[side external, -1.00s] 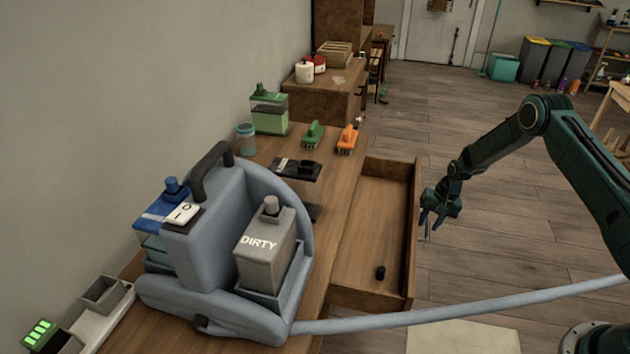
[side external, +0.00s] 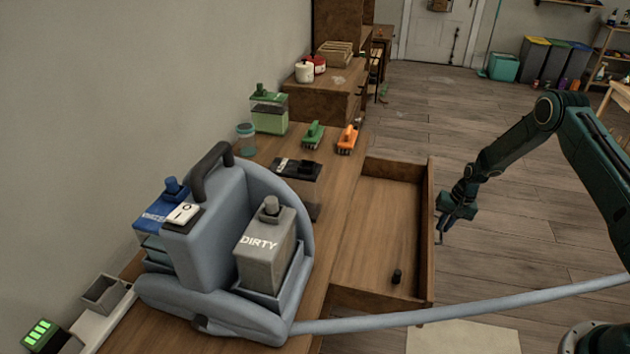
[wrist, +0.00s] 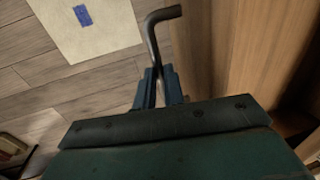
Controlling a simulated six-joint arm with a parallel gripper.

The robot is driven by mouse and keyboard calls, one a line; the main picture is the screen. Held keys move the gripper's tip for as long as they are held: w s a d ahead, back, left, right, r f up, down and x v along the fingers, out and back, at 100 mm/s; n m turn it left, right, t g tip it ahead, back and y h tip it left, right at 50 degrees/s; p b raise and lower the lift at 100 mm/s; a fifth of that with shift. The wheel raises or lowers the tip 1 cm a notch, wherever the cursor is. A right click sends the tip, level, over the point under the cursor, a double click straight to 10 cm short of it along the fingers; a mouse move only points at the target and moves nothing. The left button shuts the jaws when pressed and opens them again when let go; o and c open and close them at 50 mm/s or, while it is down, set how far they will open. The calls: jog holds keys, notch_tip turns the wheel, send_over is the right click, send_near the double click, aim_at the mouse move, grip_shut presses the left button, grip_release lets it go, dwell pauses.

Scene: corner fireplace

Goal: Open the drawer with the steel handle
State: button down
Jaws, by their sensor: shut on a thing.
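The wooden drawer (side external: 432,235) stands pulled out from the bench in the side external view, its inside showing. A small dark cylinder (side external: 397,276) lies inside it near its near end. The steel handle (wrist: 163,16) is a bent dark metal bar in the wrist view, running along the outside of the drawer front (wrist: 200,50). My gripper (wrist: 160,85) is shut on the handle, with a blue finger on each side of it. In the side external view my gripper (side external: 441,222) is just right of the drawer front, which hides little of it.
A grey machine (side external: 215,240) marked DIRTY stands on the bench (side external: 345,200) left of the drawer. Its grey hose (side external: 450,315) crosses low in front of the drawer's near end. A pale mat (side external: 465,337) lies on the floor.

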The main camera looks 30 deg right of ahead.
jog(key=shift+w, duration=0.1)
jog(key=c, duration=1.5)
grip_release()
jog(key=shift+r, duration=0.15)
notch_tip(320, 180, up, 13)
jog(key=s+d, duration=0.1)
jog(key=shift+s+d+r, duration=0.2)
jog(key=shift+s+d, duration=0.2)
jog(key=shift+r, duration=0.1)
